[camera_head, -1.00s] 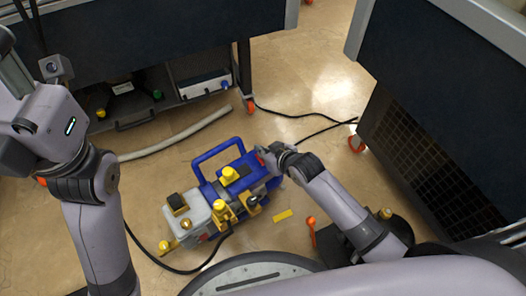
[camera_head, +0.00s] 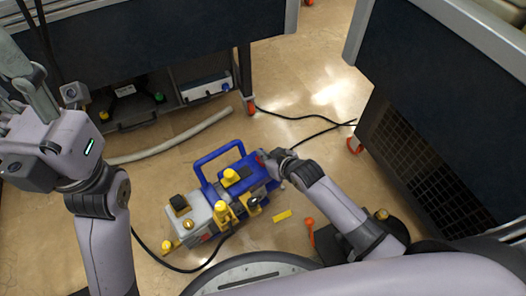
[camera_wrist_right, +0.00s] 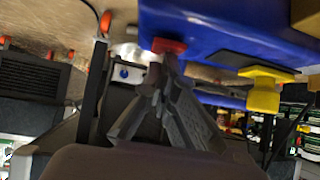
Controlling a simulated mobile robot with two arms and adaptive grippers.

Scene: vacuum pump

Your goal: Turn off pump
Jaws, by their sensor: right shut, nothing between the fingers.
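The blue and grey vacuum pump (camera_head: 225,190) lies on the floor in the head view, with a blue carrying handle and yellow caps. Its blue housing (camera_wrist_right: 235,35) fills the top right of the right wrist view. A red switch (camera_wrist_right: 168,46) sticks out from the housing's lower edge. My right gripper (camera_wrist_right: 166,62) is shut and empty, its fingertips at or just below the switch; contact cannot be told. In the head view the right gripper (camera_head: 268,160) is at the pump's right end. My left gripper (camera_head: 35,95) is raised at the far left, away from the pump; its fingers are unclear.
A black cable (camera_head: 305,118) and a pale hose (camera_head: 175,138) lie on the floor behind the pump. A dark cabinet (camera_head: 440,100) stands right, and a dark bench (camera_head: 150,50) at the back. A small yellow piece (camera_head: 283,215) lies on the floor by the pump.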

